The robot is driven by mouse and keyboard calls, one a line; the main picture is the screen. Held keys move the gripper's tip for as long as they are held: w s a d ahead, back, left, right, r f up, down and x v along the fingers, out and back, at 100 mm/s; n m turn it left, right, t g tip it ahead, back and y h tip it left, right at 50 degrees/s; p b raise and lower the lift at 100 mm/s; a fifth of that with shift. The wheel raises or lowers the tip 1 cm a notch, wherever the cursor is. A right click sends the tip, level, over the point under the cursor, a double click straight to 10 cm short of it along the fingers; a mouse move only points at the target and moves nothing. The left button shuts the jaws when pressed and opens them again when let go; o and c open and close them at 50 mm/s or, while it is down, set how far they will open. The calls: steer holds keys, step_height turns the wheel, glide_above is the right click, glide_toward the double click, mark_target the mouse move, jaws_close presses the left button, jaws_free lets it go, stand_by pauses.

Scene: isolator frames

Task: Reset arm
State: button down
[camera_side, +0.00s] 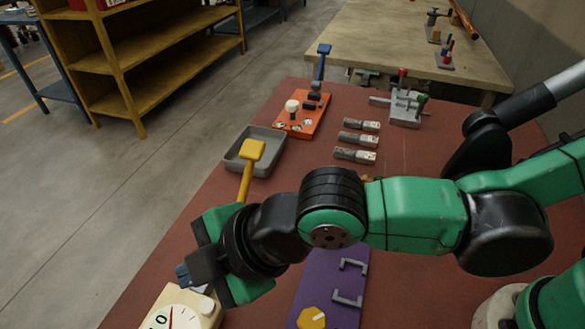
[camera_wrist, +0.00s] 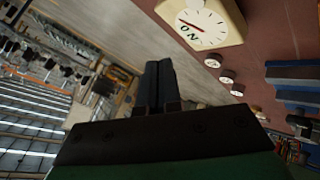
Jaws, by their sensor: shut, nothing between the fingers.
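My gripper (camera_side: 184,274) is at the left front of the red-brown table (camera_side: 210,236), next to the cream dial box (camera_side: 178,312). In the wrist view the fingers of my gripper (camera_wrist: 158,68) are together with nothing between them, and the dial box (camera_wrist: 205,22) shows its white face and red needle beyond them. In the side view my green and black arm reaches across the table from the right. It covers part of the table's middle. I cannot tell whether the fingers touch anything.
A purple panel (camera_side: 355,262) with handles and a yellow knob (camera_side: 311,318) lies below my arm. Farther back are an orange panel (camera_side: 312,122), several grey blocks (camera_side: 357,139) and a lever fixture (camera_side: 404,106).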

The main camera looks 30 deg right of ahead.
steer(key=w+d+r+m+t+h, duration=0.1)
steer(key=w+d+m+h, duration=0.3)
steer(key=d, duration=0.6)
steer(key=w+d+r+m+t, duration=0.1)
steer(key=w+d+r+m, duration=0.15)
steer(key=d+m, duration=0.55)
steer(key=s+d+f+m+h, duration=0.1)
steer(key=s+d+m+h, duration=0.2)
steer(key=d+m, duration=0.5)
steer(key=d, duration=0.7)
steer(key=shift+s+h, duration=0.2)
steer(key=shift+h, duration=0.1)
